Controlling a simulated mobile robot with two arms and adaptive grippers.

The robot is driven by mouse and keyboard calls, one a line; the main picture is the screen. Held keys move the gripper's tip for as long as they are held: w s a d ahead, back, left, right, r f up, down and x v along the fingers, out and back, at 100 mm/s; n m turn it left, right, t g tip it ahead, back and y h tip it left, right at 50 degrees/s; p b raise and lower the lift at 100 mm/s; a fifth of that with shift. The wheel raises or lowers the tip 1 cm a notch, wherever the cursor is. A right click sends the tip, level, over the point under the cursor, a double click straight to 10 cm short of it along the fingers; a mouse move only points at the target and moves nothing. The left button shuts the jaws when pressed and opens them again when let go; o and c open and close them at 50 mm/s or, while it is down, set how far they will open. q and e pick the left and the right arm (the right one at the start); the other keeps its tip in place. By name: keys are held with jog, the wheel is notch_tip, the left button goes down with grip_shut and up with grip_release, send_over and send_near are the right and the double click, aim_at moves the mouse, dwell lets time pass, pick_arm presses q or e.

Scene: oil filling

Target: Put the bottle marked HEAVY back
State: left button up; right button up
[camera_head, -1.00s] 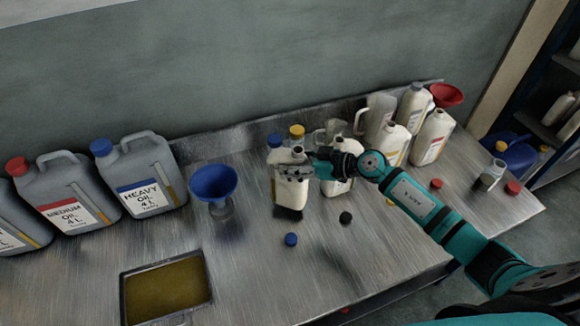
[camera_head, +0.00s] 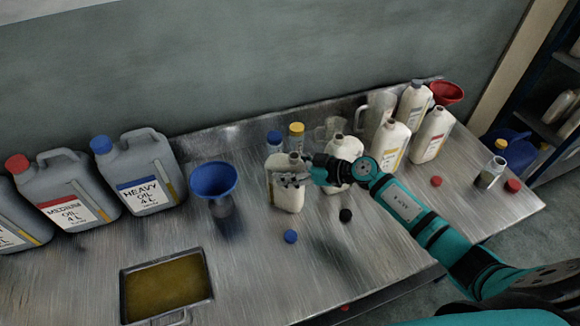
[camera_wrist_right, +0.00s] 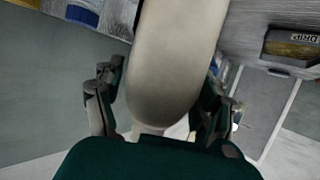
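A cream bottle (camera_head: 286,194) stands upright on the metal bench in the head view, its cap off. My right gripper (camera_head: 293,180) comes from the right with its fingers around the bottle's upper part. No writing is readable on this bottle. A grey jug (camera_head: 146,178) labelled HEAVY OIL 4 L, with a blue cap, stands at the back left. My left gripper is not in view.
A blue funnel (camera_head: 213,180) stands left of the held bottle. Another cream bottle (camera_head: 341,172) is close on its right, and blue- and yellow-topped containers are behind. Loose blue (camera_head: 290,236) and black (camera_head: 345,215) caps lie in front. An oil tray (camera_head: 126,300) is at front left.

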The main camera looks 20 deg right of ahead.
jog(key=shift+o, duration=0.5)
jog(key=b+v, duration=0.1)
jog(key=v, duration=1.1)
jog(key=shift+r, duration=0.15)
